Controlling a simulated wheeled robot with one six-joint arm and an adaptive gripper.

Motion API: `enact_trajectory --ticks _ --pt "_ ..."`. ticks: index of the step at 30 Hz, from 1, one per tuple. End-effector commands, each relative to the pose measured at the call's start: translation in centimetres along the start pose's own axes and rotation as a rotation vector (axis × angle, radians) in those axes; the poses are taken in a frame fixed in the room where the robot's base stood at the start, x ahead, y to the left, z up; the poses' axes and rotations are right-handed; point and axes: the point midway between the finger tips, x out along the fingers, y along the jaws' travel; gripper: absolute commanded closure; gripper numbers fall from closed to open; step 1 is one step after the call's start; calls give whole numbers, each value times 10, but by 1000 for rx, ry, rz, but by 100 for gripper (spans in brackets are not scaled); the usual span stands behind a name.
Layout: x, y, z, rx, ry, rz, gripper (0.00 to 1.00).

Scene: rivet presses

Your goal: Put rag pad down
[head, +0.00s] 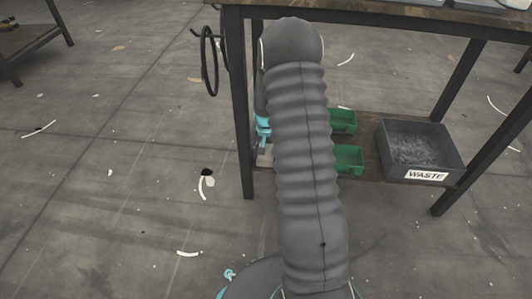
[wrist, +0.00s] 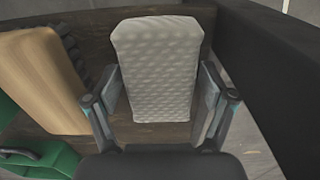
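The rag pad (wrist: 158,62) is a pale grey, quilted block in the middle of the wrist view. My gripper (wrist: 161,85) has one finger at each side of it, and both fingertips appear to touch its edges. In the head view, the pad (head: 265,157) shows as a small pale patch below the teal part of my gripper, beside the table leg at the lower shelf's left end. My arm hides much of this area. I cannot tell whether the pad's underside touches the shelf.
The lower shelf (head: 372,165) carries green bins (head: 348,158) and a grey waste box (head: 420,150). In the wrist view, a tan block (wrist: 42,75) with a dark bristly edge lies left of the pad, near a green bin (wrist: 45,160). A dark beam (wrist: 275,65) borders the right.

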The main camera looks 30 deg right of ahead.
Motion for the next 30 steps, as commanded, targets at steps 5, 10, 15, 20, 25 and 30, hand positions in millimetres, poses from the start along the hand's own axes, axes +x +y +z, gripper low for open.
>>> enact_trajectory --ticks 5,10,15,20,25,30 --pt "0 0 0 0 0 0 12" --pt "-3 0 0 0 0 0 12" --pt "-21 0 -1 0 3 -1 12" --pt "-53 -2 -6 0 4 -1 12" --pt "-88 -3 -9 0 4 -1 12" --pt "-119 -3 -9 0 3 -1 12"
